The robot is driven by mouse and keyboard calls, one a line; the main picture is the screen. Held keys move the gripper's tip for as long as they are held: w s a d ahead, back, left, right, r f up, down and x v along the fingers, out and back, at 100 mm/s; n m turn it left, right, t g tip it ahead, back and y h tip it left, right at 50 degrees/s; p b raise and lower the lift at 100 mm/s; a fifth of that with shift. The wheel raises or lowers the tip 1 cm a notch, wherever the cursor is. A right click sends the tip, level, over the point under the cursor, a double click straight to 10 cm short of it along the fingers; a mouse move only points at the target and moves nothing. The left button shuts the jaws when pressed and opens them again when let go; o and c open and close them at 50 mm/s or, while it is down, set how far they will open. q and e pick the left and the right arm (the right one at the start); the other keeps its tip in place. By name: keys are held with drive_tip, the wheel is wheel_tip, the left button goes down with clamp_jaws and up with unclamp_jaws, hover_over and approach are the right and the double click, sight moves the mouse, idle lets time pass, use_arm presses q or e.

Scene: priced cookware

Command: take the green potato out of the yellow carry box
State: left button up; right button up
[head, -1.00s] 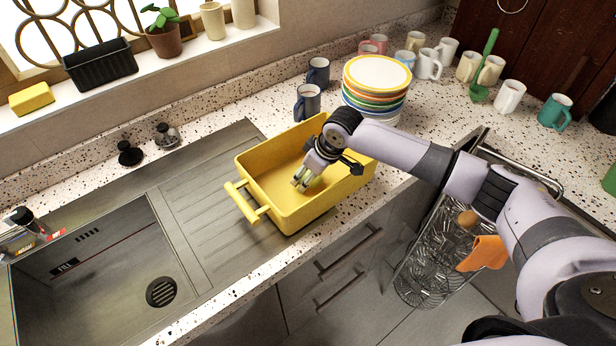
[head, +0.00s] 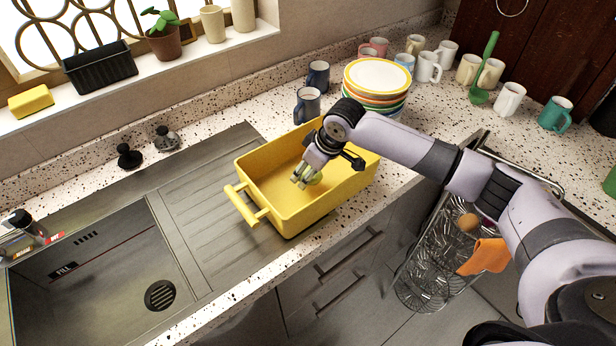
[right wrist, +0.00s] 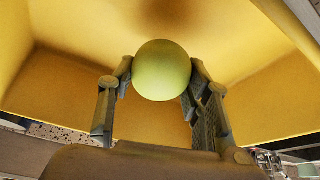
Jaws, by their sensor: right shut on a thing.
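The yellow carry box (head: 318,206) stands on the ridged drainboard and counter edge, right of the sink. My right gripper (head: 305,177) reaches into it from above. It is shut on the green potato (right wrist: 162,70), which sits between both fingers in the right wrist view. In the head view the potato (head: 315,178) is mostly hidden by the fingers. A dark shadow on the box floor (right wrist: 170,14) appears apart from the potato, which suggests a gap beneath it. My left gripper is not in view.
A stack of plates (head: 376,75) stands close behind the box, with blue-grey mugs (head: 308,104) beside it. The sink basin (head: 100,270) is at the left. The drainboard (head: 200,215) left of the box is clear.

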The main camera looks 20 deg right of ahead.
sight(308, 168)
wheel_tip(308, 168, up, 18)
drive_tip(key=b, duration=0.2)
drive_tip(key=shift+f+b, duration=0.15)
drive_tip(key=shift+b, duration=0.25)
